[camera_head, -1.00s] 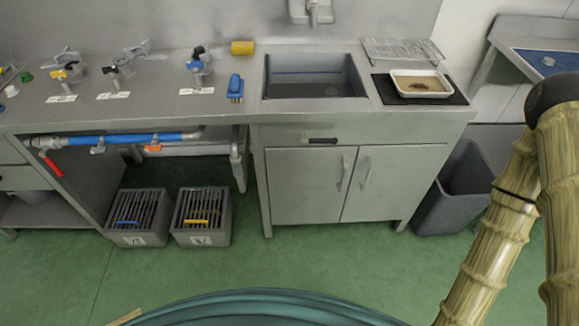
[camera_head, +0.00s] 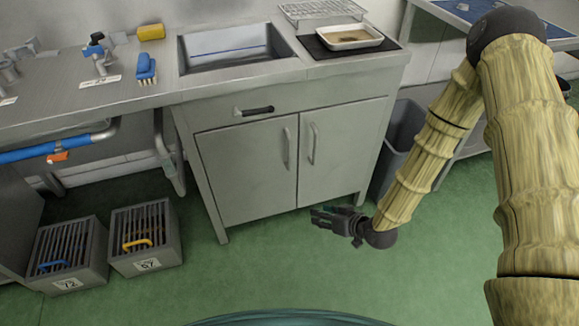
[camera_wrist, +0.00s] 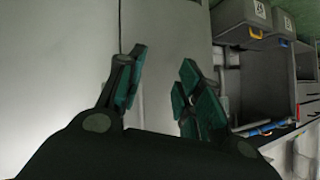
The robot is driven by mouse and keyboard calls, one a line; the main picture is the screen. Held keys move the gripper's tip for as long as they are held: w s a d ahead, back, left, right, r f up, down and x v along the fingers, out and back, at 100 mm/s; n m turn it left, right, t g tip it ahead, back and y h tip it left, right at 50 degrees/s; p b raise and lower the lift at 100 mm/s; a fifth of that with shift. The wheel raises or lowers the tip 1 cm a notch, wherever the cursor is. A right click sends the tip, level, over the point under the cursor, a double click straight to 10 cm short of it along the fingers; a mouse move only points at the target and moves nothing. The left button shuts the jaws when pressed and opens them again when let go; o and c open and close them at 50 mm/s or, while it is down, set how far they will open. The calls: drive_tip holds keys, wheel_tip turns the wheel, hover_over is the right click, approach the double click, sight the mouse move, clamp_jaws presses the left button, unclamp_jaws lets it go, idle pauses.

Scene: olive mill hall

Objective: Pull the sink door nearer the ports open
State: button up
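The sink cabinet has two grey doors. The left door (camera_head: 245,172), on the side of the valves, has a vertical bar handle (camera_head: 287,149) near its right edge. The right door (camera_head: 343,150) has its own handle (camera_head: 312,144) near its left edge. Both doors look closed. My gripper (camera_head: 318,216) is low in front of the cabinet, below and right of the left handle, and apart from it. In the wrist view my gripper (camera_wrist: 160,82) is open with nothing between its fingers. The left door (camera_wrist: 165,40) fills the space behind them; its handle is not visible there.
A drawer front with a dark handle (camera_head: 254,111) is above the doors. Valves (camera_head: 98,50) and a blue brush (camera_head: 146,68) stand on the counter. Two crates (camera_head: 145,267) (camera_head: 70,286) sit on the floor at left. A grey bin (camera_head: 394,140) stands right of the cabinet. Green floor in front is clear.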

drive_tip(key=w+a+r+n+t+y+b, duration=0.25)
drive_tip(key=w+b, duration=0.35)
drive_tip(key=w, duration=0.3)
wheel_tip(320, 180, up, 4)
drive_tip(key=r+n+y+b, duration=0.1)
drive_tip(key=n+y+b, duration=0.25)
drive_tip(key=b, duration=0.25)
hover_over(290, 167)
drive_tip(key=shift+w+a+f+t+y, duration=0.1)
drive_tip(key=shift+w+f+t+y, duration=0.2)
drive_tip(key=shift+w, duration=0.1)
clamp_jaws()
